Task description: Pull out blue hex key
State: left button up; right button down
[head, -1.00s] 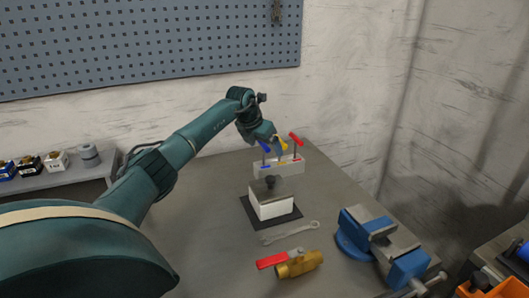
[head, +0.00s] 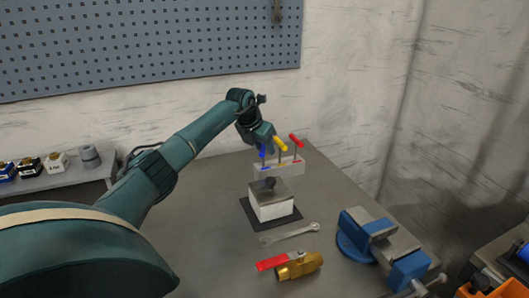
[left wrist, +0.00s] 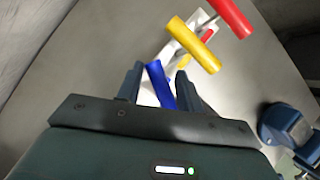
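The blue hex key (head: 262,153) stands in a pale holder block (head: 292,170) at the back of the bench, left of the yellow hex key (head: 280,145) and the red hex key (head: 296,140). My left gripper (head: 262,148) is right at the blue handle, seen small and partly covering it. In the left wrist view the blue handle (left wrist: 160,85) lies tilted between the two fingers of my left gripper (left wrist: 160,78). The fingers are apart, with narrow gaps beside the handle. The blue key's shaft is mostly hidden. My right gripper is not in view.
A white block with a black knob (head: 271,205) stands in front of the holder. A wrench (head: 290,233), a brass valve with red lever (head: 300,266) and a blue vise (head: 380,240) are nearer. Bare bench lies to the left.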

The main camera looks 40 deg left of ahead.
pick_arm(q)
grip_shut()
jog(key=shift+r+p, duration=0.65)
jog(key=shift+p, duration=0.05)
dwell(0.6)
jog(key=shift+r+p, duration=2.85)
jog(key=shift+r, duration=0.3)
